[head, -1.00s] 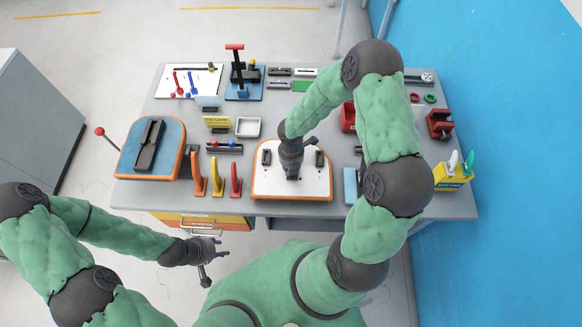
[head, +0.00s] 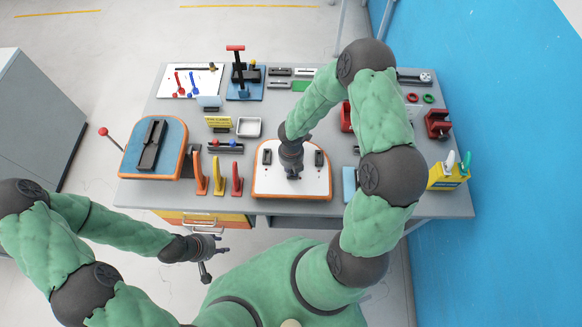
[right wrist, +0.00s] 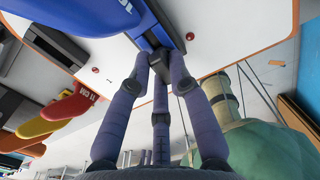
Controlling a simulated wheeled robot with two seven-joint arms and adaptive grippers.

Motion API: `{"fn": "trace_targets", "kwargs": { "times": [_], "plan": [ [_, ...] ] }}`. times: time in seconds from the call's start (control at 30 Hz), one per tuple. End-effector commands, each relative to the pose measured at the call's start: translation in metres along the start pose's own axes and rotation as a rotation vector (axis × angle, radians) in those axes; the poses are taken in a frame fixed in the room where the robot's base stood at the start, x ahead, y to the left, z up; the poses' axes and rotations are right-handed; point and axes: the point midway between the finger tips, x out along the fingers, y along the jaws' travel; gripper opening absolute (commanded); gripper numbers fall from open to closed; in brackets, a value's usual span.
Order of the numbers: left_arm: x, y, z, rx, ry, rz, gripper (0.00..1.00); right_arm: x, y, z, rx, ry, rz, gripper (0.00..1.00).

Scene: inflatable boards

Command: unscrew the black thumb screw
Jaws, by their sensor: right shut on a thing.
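A white board with an orange edge (head: 312,186) lies at the front of the table. My right gripper (head: 292,173) points down at its middle, and its hand hides what it holds in the head view. In the right wrist view my right gripper (right wrist: 160,68) has its fingers shut on a small dark piece, seemingly the black thumb screw (right wrist: 159,73), beside a blue part (right wrist: 166,25) on the white board (right wrist: 232,28). Most of the screw is hidden by the fingers. My left gripper (head: 217,258) is open and empty, in front of the table and below its edge.
Red, yellow and orange upright pieces (head: 217,180) stand just left of the board. A blue-topped board with a black block (head: 151,146) is further left.

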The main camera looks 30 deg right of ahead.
Motion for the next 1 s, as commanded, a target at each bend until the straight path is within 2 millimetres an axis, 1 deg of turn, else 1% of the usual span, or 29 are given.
{"fn": "trace_targets", "kwargs": {
  "times": [0.2,0.5,0.87,1.0],
  "plan": [
    [-0.011,0.004,0.0,0.0,0.0,0.0,0.4,-0.001,-0.001,-0.003,-0.117,0.005,-0.001,0.0],
    [-0.02,0.007,0.001,0.0,0.0,0.0,0.4,0.0,-0.001,-0.003,-0.262,0.004,-0.001,0.0],
    [-0.02,0.007,0.001,0.0,0.0,0.0,0.4,0.001,-0.001,-0.003,-0.279,0.004,-0.001,0.0],
    [-0.025,0.009,0.001,0.0,0.0,0.0,0.4,0.0,-0.001,-0.004,-0.319,0.005,-0.001,0.0]
  ]
}}
